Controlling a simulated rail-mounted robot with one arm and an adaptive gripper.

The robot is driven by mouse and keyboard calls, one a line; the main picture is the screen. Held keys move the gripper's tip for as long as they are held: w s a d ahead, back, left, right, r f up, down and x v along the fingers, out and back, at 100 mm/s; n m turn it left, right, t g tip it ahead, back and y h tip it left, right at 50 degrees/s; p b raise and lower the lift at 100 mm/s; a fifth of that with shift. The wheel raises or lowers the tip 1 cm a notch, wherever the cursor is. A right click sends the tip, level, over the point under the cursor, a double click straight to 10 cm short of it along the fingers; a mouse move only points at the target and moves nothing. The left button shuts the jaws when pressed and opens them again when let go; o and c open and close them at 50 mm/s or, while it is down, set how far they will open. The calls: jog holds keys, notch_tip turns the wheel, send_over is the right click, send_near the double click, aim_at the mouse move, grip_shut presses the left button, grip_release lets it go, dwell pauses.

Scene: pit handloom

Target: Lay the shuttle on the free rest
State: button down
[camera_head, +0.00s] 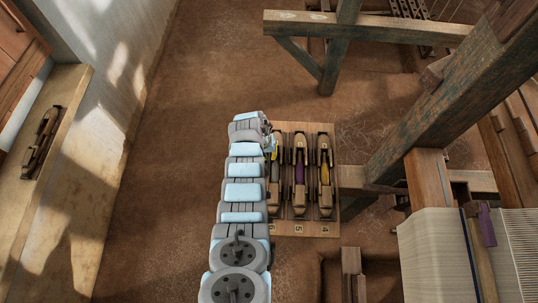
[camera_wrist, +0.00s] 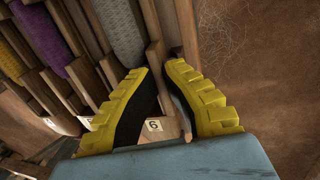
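Three dark wooden shuttles lie side by side on a numbered wooden board (camera_head: 290,229). The right shuttle (camera_head: 325,176) has yellow thread and the middle shuttle (camera_head: 300,178) purple. The left shuttle has grey thread (camera_wrist: 120,30) and is partly hidden by my arm in the head view. My gripper (camera_wrist: 158,72) has yellow fingers, apart, pointing down by the grey shuttle and its tag 6 (camera_wrist: 154,125). A wooden edge shows between the fingertips. I see nothing held; contact is unclear.
The pale ledge (camera_head: 62,110) runs along the left wall. The loom's heavy timber beam (camera_head: 440,95) rises close right of the board, with white warp (camera_head: 433,255) below it. Bare earth floor lies between ledge and board.

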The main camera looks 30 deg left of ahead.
jog(key=c, duration=1.2)
grip_release()
jog(key=shift+o, duration=0.2)
jog(key=shift+r, duration=0.1)
jog(key=shift+w+d+p+v, duration=0.1)
jog(key=shift+d+p+v, duration=0.15)
jog(key=shift+p+v, duration=0.95)
jog(key=shift+w+d+p+v, duration=0.1)
jog(key=shift+d+p+v, duration=0.15)
jog(key=shift+p+v, duration=0.9)
jog(key=shift+w+d+p+v, duration=0.1)
jog(key=shift+d+p+v, duration=0.15)
jog(key=shift+p+v, duration=0.9)
jog(key=shift+r+b, duration=0.4)
jog(key=shift+r, duration=0.05)
jog(key=shift+a, duration=0.1)
